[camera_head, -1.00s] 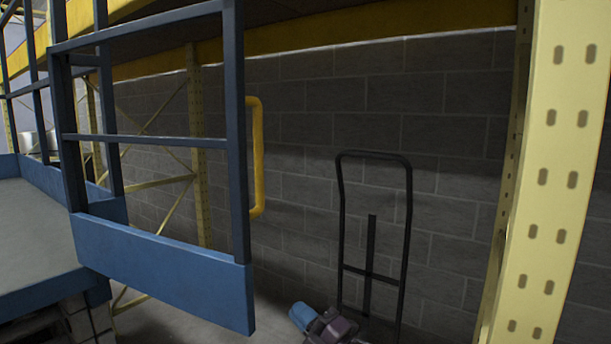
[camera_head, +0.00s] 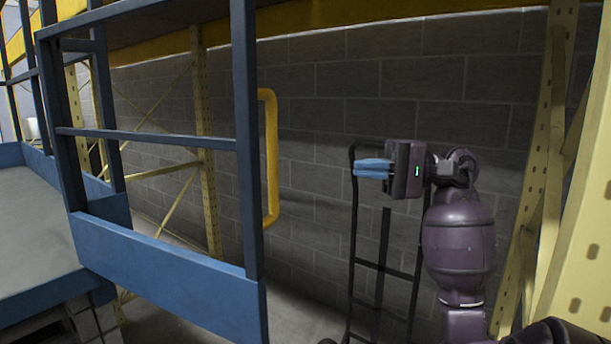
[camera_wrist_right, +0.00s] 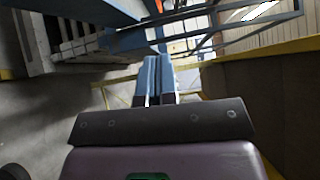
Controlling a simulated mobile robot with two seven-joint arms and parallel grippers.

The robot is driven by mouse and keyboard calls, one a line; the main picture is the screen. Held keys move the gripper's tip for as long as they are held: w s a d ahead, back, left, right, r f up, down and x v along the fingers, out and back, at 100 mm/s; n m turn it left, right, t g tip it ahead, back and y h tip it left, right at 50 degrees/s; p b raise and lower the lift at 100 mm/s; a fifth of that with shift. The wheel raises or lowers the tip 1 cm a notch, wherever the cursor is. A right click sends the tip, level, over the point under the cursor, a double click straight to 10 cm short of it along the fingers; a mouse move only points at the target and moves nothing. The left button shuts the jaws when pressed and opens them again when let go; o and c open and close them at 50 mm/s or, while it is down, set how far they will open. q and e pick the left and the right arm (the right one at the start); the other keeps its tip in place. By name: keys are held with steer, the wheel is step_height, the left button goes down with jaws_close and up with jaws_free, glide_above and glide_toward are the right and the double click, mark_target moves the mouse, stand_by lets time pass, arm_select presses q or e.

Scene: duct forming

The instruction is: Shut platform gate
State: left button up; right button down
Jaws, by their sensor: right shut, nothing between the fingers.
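The blue platform gate (camera_head: 172,274) stands swung out from the platform (camera_head: 38,232), with a blue kick plate, a middle rail and dark blue posts. A yellow handle (camera_head: 272,158) is fixed at its free end. My right gripper (camera_head: 358,168) is to the right of the handle, apart from it, with its blue fingers together and empty, pointing left. In the right wrist view the fingers (camera_wrist_right: 154,75) lie side by side, with blue rails (camera_wrist_right: 225,35) beyond them. My left gripper is not in view.
A black hand truck (camera_head: 383,240) stands against the grey block wall (camera_head: 330,115), behind my right arm. Yellow rack uprights (camera_head: 540,180) stand at the right. Open floor shows below the gate.

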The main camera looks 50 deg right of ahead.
arm_select(q)
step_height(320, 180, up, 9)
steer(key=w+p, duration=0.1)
steer(key=p, duration=0.6)
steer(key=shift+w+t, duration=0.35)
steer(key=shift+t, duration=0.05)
arm_select(e)
steer(key=s+a+x, duration=0.1)
steer(key=s+x, duration=0.1)
steer(key=x, duration=1)
steer(key=shift+w+a+f+n, duration=0.3)
steer(key=shift+a+f, duration=0.15)
steer(key=shift+a, duration=0.1)
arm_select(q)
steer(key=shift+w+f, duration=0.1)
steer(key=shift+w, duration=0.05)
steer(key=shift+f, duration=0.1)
arm_select(e)
steer(key=shift+s, duration=0.1)
